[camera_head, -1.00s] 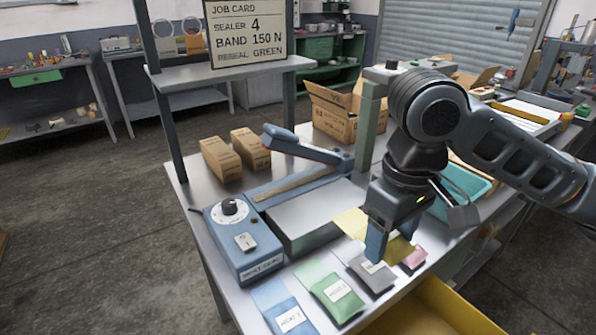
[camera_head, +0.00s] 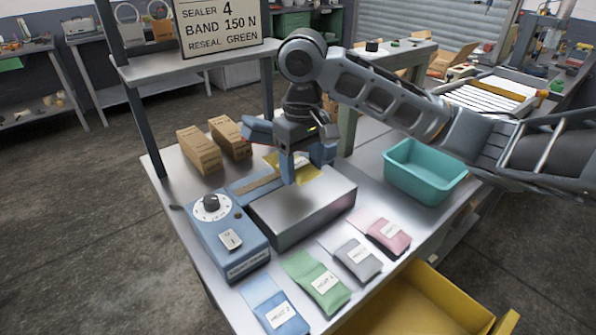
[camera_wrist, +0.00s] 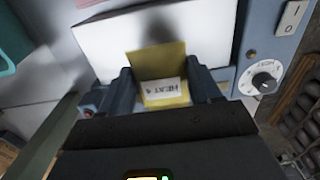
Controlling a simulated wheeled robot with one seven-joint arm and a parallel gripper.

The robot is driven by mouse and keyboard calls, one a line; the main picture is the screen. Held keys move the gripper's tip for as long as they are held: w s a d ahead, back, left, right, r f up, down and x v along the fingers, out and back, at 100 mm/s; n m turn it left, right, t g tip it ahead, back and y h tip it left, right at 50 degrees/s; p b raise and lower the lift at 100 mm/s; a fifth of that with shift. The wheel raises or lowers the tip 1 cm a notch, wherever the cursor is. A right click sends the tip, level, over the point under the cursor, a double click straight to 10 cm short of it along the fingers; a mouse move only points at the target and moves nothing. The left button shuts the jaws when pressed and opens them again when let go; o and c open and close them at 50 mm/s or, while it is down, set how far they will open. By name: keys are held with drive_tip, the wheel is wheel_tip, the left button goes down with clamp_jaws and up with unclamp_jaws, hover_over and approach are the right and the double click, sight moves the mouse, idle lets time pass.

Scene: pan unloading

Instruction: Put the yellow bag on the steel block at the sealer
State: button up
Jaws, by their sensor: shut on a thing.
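The yellow bag (camera_head: 307,174), with a white label, is held between the two fingers of my gripper (camera_head: 303,169). In the wrist view the bag (camera_wrist: 164,62) hangs between the fingers, with its far part overlapping the pale top of the steel block (camera_wrist: 110,42). In the head view the steel block (camera_head: 303,206) is in front of and just below the fingers, beside the blue sealer (camera_head: 225,238). Whether the bag touches the block cannot be told. My gripper partly hides the bag and the sealer's arm.
Blue (camera_head: 272,306), green (camera_head: 317,285), grey (camera_head: 357,259) and pink (camera_head: 386,234) bags lie along the bench's front. A teal bin (camera_head: 424,174) stands at right and a yellow drawer (camera_head: 420,300) is open below. Two cardboard boxes (camera_head: 200,150) stand behind the sealer.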

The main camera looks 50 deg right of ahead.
sight(298, 190)
drive_tip(key=shift+w+d, duration=0.15)
drive_tip(key=shift+w, duration=0.4)
drive_tip(key=shift+f+p, duration=0.35)
drive_tip(key=shift+f, duration=1.4)
drive_tip(key=shift+f, duration=0.5)
drive_tip(key=o, duration=1.1)
wheel_tip(298, 190, up, 13)
drive_tip(key=shift+r, duration=0.1)
